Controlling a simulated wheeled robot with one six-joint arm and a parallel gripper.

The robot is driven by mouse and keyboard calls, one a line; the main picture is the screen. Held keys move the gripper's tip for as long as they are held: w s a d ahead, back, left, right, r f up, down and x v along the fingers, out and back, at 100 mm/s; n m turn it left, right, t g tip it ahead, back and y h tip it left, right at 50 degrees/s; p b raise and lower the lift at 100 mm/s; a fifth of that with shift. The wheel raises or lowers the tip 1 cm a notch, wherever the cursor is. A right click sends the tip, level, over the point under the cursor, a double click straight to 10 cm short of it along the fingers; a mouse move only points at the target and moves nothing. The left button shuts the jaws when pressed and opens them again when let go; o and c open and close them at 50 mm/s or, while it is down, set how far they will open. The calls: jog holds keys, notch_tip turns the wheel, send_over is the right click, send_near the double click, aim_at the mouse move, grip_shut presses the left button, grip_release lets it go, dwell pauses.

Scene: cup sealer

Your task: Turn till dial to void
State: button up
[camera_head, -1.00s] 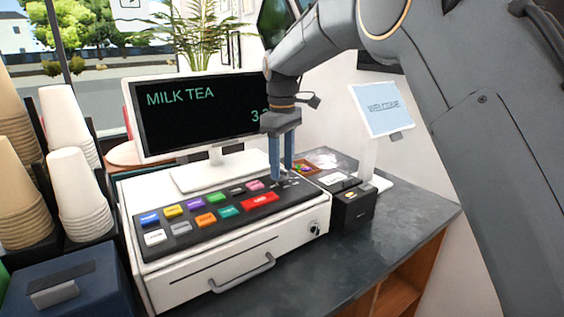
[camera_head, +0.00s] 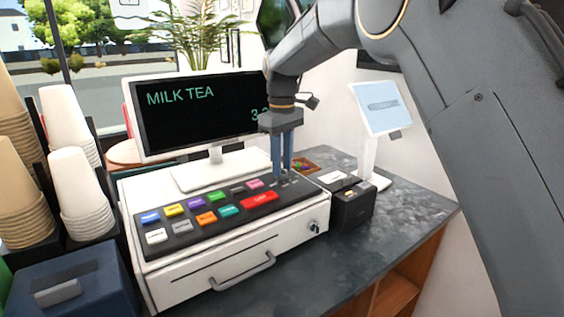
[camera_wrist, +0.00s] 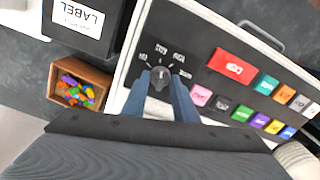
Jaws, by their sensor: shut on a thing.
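The till (camera_head: 235,238) is a white box with a dark sloped key panel, and it stands on the dark counter. The till dial (camera_wrist: 159,78) is a dark knob on the panel, with small white labels around its far side in the wrist view. The labels are too small to read surely. My gripper (camera_wrist: 160,88) has its two blue-grey fingers on either side of the dial, shut on it. In the head view my gripper (camera_head: 282,170) points down at the panel's right end, and its fingers hide the dial.
A screen (camera_head: 200,115) reading MILK TEA stands behind the till. A black label printer (camera_head: 352,205) and a small wooden tray (camera_wrist: 80,82) of colourful pieces are close to the right. Cup stacks (camera_head: 75,190) stand at left. Coloured keys (camera_head: 205,218) lie beside the dial.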

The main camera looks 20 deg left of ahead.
jog(key=m+p, duration=0.1)
jog(key=m, duration=0.3)
jog(key=shift+r, duration=0.1)
jog(key=shift+m+p, duration=0.55)
jog(key=shift+m, duration=1.05)
jog(key=o, duration=1.1)
jog(key=shift+c, duration=0.2)
jog(key=shift+r+b, duration=1.25)
jog(key=shift+r, duration=2.6)
